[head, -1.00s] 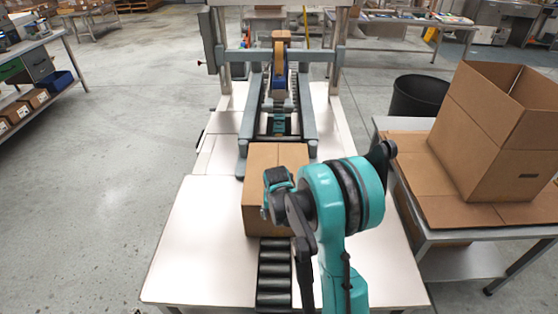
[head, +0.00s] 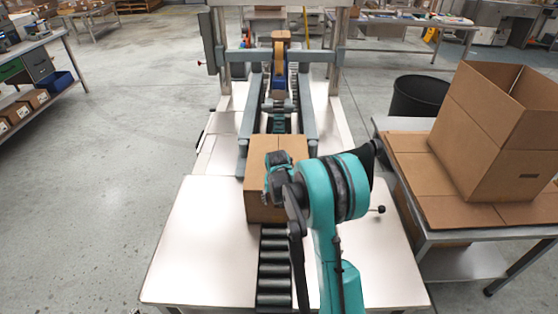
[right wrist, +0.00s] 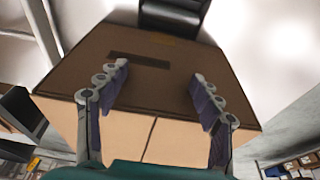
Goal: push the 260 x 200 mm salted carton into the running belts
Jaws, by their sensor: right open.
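The brown carton (head: 262,200) sits on the roller track (head: 274,270) at the mouth of the taping machine. Its far part appears to lie between the near ends of the two grey side belts (head: 253,120). My right gripper (right wrist: 160,75) is open, with its two fingers spread in front of the carton's face (right wrist: 150,45), which has a dark slot-like mark. I cannot tell whether the fingertips touch it. In the head view my right arm covers the carton's right side and hides the fingertips. My left gripper is not in view.
White table tops (head: 200,240) flank the rollers and are clear. An open carton (head: 490,130) stands on a side table at right, with a black bin (head: 418,97) behind.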

